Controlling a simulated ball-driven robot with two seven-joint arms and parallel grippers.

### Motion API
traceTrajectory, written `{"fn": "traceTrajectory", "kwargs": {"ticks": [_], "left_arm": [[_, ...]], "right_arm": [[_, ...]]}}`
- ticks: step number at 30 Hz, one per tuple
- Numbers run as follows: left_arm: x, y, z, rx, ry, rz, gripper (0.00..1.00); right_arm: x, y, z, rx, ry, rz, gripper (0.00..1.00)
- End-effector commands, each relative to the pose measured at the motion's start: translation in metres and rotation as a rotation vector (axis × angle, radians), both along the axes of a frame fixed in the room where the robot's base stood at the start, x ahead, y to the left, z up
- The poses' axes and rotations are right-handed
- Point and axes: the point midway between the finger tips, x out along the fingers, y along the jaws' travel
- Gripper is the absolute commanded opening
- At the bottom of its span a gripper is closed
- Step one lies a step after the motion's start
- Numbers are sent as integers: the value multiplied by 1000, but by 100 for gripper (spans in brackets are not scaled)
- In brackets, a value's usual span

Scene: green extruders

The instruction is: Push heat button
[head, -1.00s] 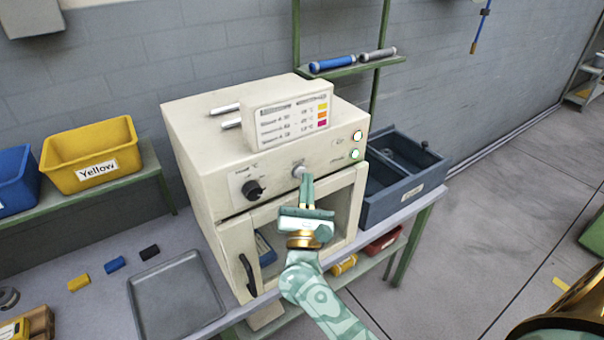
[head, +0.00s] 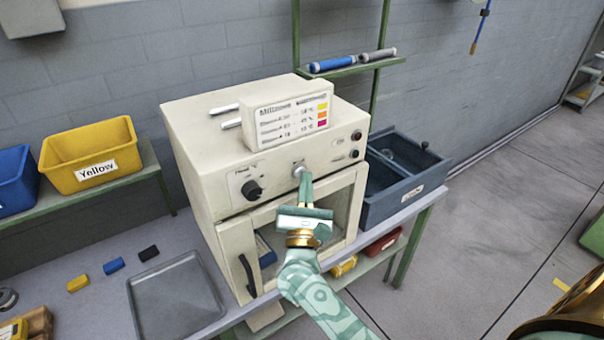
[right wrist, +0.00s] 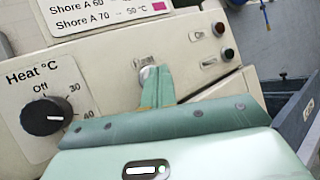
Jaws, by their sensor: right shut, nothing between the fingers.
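The cream oven (head: 205,150) stands on the bench. Its small round silver button (head: 298,170) is in the middle of the front panel. It also shows in the right wrist view (right wrist: 146,76), partly hidden by my fingers. My right gripper (head: 306,177) is shut and empty, with its fingertips pointing at the button from the front. In the right wrist view the fingertips (right wrist: 157,72) overlap the button; contact is hard to tell. The black "Heat °C" knob (right wrist: 42,116) is to the left. Two dark, unlit lamps (head: 356,135) sit to the right. My left gripper is not in view.
A grey tray (head: 175,297) and small coloured blocks lie on the bench at left. A yellow bin (head: 92,150) and a blue bin (head: 17,180) stand behind them. A dark blue-grey box (head: 388,205) stands to the oven's right. The oven's black door handle (head: 249,275) projects forward.

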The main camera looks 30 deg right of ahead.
Motion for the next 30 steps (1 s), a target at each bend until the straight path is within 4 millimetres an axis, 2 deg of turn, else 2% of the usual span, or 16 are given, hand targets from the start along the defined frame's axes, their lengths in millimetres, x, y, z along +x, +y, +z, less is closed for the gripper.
{"fn": "traceTrajectory", "kwargs": {"ticks": [11,24,30], "left_arm": [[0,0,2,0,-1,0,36],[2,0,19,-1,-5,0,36],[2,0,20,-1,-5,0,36]], "right_arm": [[-6,0,0,0,1,1,0],[-55,-4,1,-1,1,1,0],[-64,-5,0,0,1,1,0]]}}
